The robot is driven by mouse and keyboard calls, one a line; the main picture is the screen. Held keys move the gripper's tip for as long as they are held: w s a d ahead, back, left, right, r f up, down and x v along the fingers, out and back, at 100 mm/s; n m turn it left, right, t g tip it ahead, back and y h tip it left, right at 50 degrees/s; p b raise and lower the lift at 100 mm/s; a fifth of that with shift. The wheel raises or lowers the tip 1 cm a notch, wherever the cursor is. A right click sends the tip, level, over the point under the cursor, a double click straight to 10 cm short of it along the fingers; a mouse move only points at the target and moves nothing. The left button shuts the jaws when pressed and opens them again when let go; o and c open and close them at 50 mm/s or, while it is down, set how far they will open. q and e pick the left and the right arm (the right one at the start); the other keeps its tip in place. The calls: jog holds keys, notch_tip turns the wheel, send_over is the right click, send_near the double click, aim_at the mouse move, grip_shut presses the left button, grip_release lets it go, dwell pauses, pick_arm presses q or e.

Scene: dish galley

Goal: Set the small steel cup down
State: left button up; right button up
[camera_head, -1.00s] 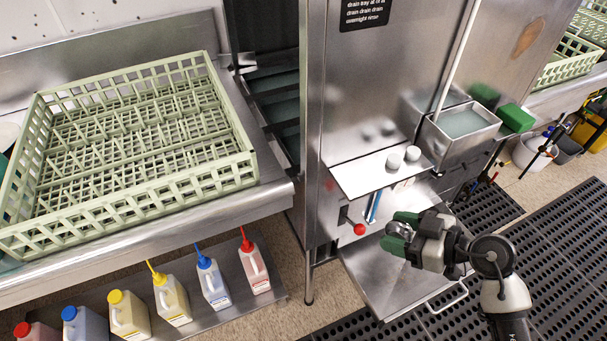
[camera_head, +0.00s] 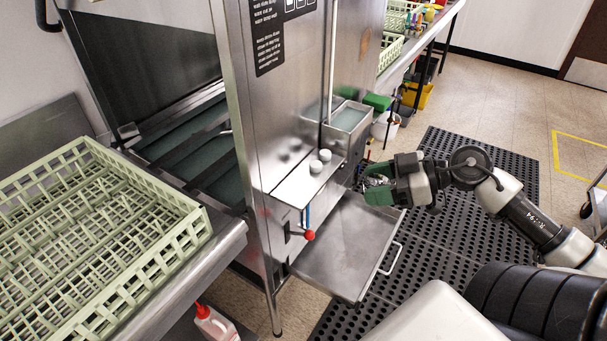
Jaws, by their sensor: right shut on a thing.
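My right gripper (camera_head: 374,184), with green fingers, is shut on the small steel cup (camera_head: 375,181). Only a small shiny part of the cup shows between the fingers, so its tilt is hard to tell. From this angle the gripper appears above and beyond the right rear part of the pulled-out steel tray (camera_head: 345,243), to the right of the small side shelf (camera_head: 290,190). My left gripper is not in view.
A water-filled steel basin (camera_head: 350,118) and a green block (camera_head: 378,102) are behind. A green dish rack (camera_head: 160,262) is at left. The tray looks bare.

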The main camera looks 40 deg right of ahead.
jog(key=w+a, duration=0.2)
jog(key=w, duration=0.3)
jog(key=w+a+f, duration=0.1)
jog(key=w+a, duration=0.1)
jog(key=w, duration=0.3)
jog(key=w+a+f, duration=0.1)
jog(key=w+a, duration=0.2)
jog(key=w, duration=0.3)
jog(key=shift+w+f+p, duration=0.1)
jog(key=shift+f+p, duration=0.1)
jog(key=shift+p, duration=0.15)
notch_tip(320, 180, down, 4)
jog(key=shift+d+r, duration=0.1)
jog(key=shift+r, duration=0.1)
jog(key=shift+w+f, duration=0.15)
jog(key=shift+f, duration=0.45)
jog(key=o, duration=1)
